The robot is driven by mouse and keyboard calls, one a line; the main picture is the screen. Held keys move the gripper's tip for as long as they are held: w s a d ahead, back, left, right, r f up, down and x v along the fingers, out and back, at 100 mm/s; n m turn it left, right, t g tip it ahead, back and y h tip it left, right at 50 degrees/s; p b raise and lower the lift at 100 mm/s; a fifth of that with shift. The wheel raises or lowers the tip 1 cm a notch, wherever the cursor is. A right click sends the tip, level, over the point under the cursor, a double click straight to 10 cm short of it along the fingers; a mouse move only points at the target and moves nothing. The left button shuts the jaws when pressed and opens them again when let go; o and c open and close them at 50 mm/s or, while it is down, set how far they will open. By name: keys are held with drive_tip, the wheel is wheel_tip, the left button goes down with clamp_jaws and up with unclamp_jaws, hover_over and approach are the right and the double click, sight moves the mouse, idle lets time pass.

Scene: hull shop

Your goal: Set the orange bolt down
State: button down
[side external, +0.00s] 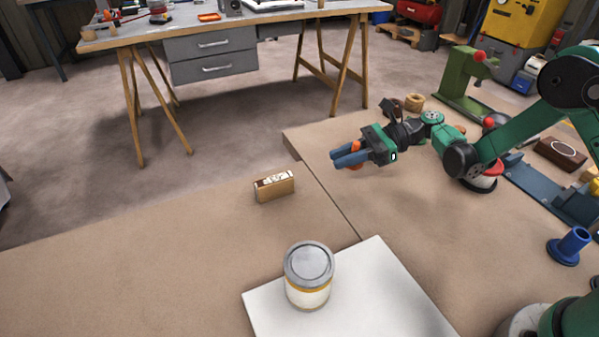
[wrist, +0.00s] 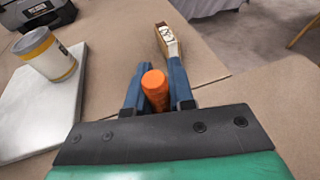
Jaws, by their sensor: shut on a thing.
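The orange bolt (wrist: 155,88) is between the blue fingers of my gripper (wrist: 158,92) in the wrist view. My gripper is shut on it. In the side external view my gripper (side external: 350,155) is held out to the left, above the brown work surface, and a small orange part of the bolt (side external: 355,147) shows between the fingers.
A small brown box (side external: 274,187) stands left of my gripper. A lidded can (side external: 309,277) stands on a white board (side external: 385,285) in front. A blue flanged part (side external: 571,243) and a green machine (side external: 465,85) are at right. Bare surface lies between box and board.

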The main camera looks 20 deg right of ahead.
sight(341, 187)
drive_tip(key=shift+f, duration=2.6)
drive_tip(key=c, duration=0.8)
unclamp_jaws()
drive_tip(key=shift+f, duration=0.1)
drive_tip(key=shift+o, duration=0.2)
